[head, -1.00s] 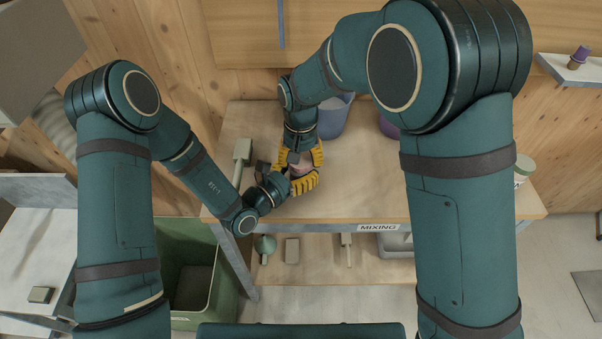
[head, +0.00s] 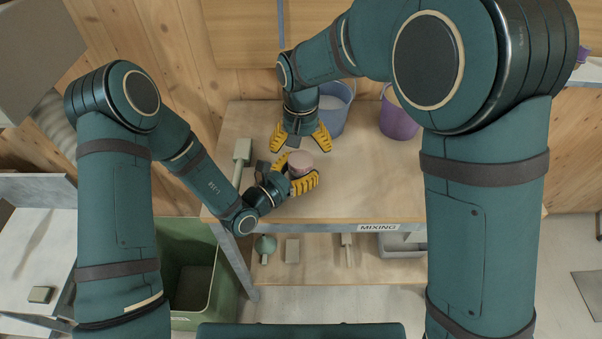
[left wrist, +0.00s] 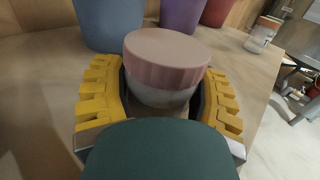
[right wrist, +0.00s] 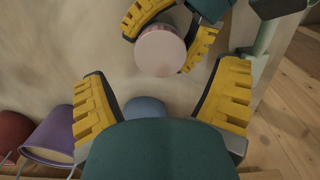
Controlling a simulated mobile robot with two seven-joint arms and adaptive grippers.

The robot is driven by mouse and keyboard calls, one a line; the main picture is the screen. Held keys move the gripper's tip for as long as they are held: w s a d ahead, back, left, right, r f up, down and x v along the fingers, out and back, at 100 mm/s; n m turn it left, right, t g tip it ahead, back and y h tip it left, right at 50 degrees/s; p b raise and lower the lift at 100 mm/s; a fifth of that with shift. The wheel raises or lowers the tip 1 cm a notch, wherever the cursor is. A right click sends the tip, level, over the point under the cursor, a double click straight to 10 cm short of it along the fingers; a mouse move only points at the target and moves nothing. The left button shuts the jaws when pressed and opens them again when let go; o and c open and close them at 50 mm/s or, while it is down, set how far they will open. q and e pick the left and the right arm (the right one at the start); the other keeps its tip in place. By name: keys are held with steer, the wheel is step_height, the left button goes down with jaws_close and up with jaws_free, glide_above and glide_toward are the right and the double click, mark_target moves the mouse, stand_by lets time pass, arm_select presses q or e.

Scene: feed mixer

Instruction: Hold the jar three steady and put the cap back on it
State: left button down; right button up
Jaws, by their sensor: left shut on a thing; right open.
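The jar three (left wrist: 158,95) is a pale jar with a pink cap (left wrist: 166,52) seated on top, and it stands upright on the table. The cap also shows in the head view (head: 301,161) and the right wrist view (right wrist: 161,52). My left gripper (head: 302,184) is shut around the jar's body below the cap, with its yellow fingers on both sides. My right gripper (head: 303,140) is open and empty, behind the jar and apart from it. Whether the cap is fully tightened cannot be told.
A blue bucket (head: 334,108) and a purple bucket (head: 398,115) stand at the back of the mixing table (head: 380,190).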

mark_target(301, 159)
steer(key=shift+c, duration=0.9)
step_height(301, 159, up, 2)
steer(key=n, duration=0.5)
steer(key=shift+r, duration=0.1)
steer(key=n, duration=0.2)
steer(key=r+n, duration=0.1)
steer(key=shift+r+n, duration=0.25)
steer(key=shift+n, duration=0.15)
steer(key=shift+f, duration=4)
steer(key=c, duration=1.1)
